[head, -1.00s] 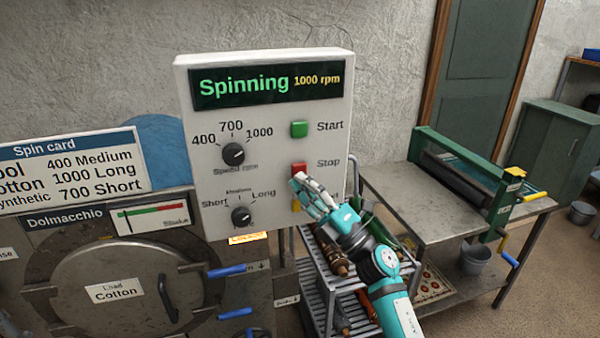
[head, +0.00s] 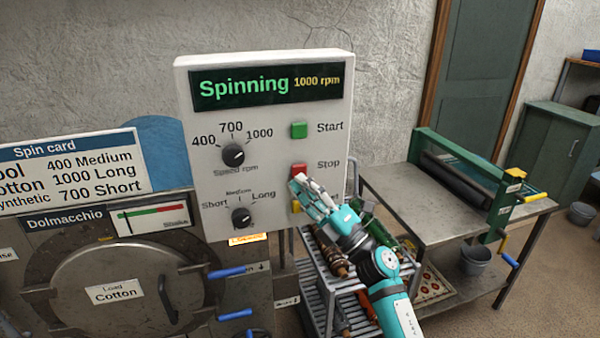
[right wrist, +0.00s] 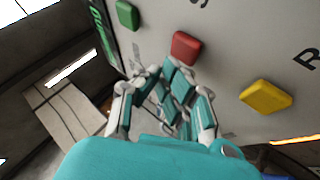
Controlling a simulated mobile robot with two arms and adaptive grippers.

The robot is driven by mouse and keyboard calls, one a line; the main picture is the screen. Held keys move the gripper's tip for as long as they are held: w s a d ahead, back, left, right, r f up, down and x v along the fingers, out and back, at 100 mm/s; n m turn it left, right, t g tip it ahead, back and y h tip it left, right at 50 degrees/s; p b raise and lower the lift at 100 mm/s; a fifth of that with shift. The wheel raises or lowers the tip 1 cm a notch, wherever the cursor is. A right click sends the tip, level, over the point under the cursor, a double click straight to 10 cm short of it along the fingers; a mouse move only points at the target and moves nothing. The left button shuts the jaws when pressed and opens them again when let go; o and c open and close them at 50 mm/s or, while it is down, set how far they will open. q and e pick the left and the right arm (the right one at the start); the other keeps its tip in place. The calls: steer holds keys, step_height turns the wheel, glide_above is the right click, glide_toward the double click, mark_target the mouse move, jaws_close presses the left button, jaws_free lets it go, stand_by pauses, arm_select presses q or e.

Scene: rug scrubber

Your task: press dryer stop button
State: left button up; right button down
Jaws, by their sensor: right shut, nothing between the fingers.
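The white control panel (head: 270,215) stands upright and its display (head: 265,86) reads "Spinning 1000 rpm". The red Stop button (head: 299,169) is below the green Start button (head: 299,130). My right gripper (head: 300,184) is shut and empty, with its fingertips just below the red button in the head view. In the right wrist view the red button (right wrist: 185,47) lies just beyond the fingertips (right wrist: 172,68). I cannot tell whether they touch it. The yellow button (right wrist: 266,97) is to the right there; in the head view the hand partly hides it. My left gripper is not in view.
A metal rack (head: 325,285) holding tools stands below the hand. A metal table (head: 420,215) with a green roller press (head: 465,180) is at right.

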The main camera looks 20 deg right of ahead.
steer(key=shift+w, duration=0.1)
steer(key=shift+w, duration=0.35)
steer(key=shift+w+b, duration=0.4)
steer(key=shift+b, duration=0.05)
stand_by(0.8)
steer(key=shift+s, duration=0.1)
steer(key=shift+s+p, duration=0.35)
steer(key=shift+s, duration=0.4)
steer(key=shift+s, duration=0.1)
steer(key=s+p, duration=0.1)
steer(key=s, duration=0.3)
steer(key=shift+s+d, duration=0.1)
steer(key=shift+s, duration=0.3)
